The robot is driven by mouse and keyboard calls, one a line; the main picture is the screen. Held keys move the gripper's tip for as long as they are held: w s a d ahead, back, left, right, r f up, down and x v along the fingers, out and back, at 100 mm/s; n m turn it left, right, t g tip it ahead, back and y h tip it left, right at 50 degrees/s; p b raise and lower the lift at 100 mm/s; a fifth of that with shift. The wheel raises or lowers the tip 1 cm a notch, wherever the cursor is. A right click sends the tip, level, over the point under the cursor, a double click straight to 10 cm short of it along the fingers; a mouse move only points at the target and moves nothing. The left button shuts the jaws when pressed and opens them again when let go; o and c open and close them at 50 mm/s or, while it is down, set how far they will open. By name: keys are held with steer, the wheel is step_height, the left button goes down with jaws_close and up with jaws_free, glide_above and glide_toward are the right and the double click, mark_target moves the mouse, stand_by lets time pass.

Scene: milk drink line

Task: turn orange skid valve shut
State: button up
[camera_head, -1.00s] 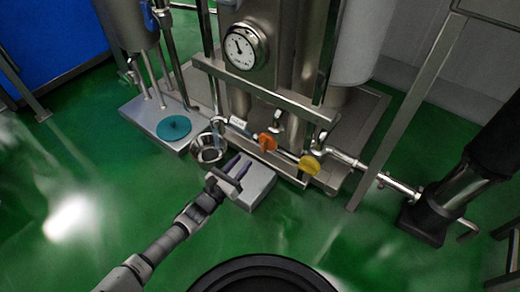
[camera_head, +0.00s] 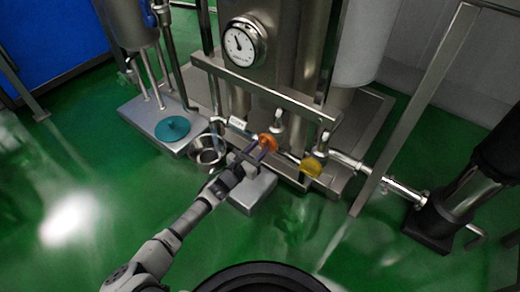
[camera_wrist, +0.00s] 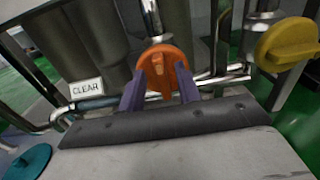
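The orange skid valve (camera_head: 267,142) has a round orange handle with a raised bar across it, mounted on the skid's low pipework. In the wrist view the orange handle (camera_wrist: 163,70) sits between the tips of my two purple fingers. My gripper (camera_head: 256,151) is open around it, one finger to each side. My gripper also shows in the wrist view (camera_wrist: 160,92). Whether the fingers touch the handle I cannot tell. The raised bar looks close to upright in the wrist view.
A yellow valve handle (camera_head: 312,167) is close on the right. A "CLEAR" label (camera_wrist: 87,88) hangs at the left. A steel rail (camera_head: 262,88) and a gauge (camera_head: 241,45) are above. A steel bowl (camera_head: 207,151) and teal disc (camera_head: 172,128) are left; a grey block (camera_head: 252,194) is below.

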steer(key=shift+w+d, duration=0.35)
steer(key=shift+w, duration=0.1)
jaws_close()
